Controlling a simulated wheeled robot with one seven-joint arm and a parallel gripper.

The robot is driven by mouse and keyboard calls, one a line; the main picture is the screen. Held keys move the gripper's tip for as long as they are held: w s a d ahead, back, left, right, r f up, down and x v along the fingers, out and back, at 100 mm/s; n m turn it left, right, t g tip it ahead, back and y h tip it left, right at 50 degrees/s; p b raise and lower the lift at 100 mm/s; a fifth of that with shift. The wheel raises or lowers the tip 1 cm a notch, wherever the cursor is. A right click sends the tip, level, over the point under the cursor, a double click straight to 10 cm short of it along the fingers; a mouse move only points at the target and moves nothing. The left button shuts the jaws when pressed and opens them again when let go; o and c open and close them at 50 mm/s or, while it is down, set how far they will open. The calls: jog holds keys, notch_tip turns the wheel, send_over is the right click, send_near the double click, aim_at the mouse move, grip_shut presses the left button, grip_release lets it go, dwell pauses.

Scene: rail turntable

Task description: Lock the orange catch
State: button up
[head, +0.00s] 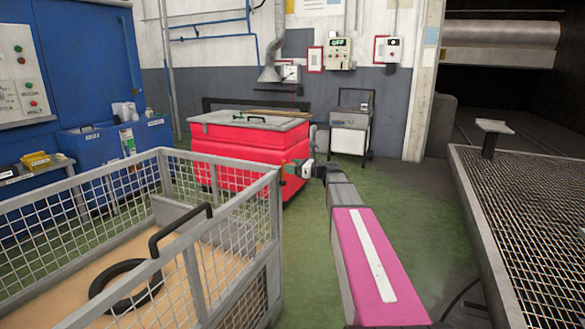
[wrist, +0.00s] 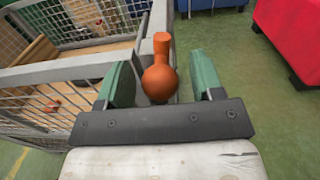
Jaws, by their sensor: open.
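The orange catch (wrist: 160,82) shows in the wrist view as a round knob on a short stem, beside the corner post of the mesh cage (wrist: 65,72). My gripper (wrist: 163,72) is open, with its green fingers on either side of the knob. Gaps show between the knob and both fingers, so it is not clasped.
A black tyre-like ring (head: 125,286) lies in the cage, and a black handle (head: 180,228) sits on its rail. A red box (head: 235,155) stands behind my gripper. A mesh platform (head: 535,215) is at the right. Green floor is clear beside my arm.

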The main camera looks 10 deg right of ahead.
grip_shut()
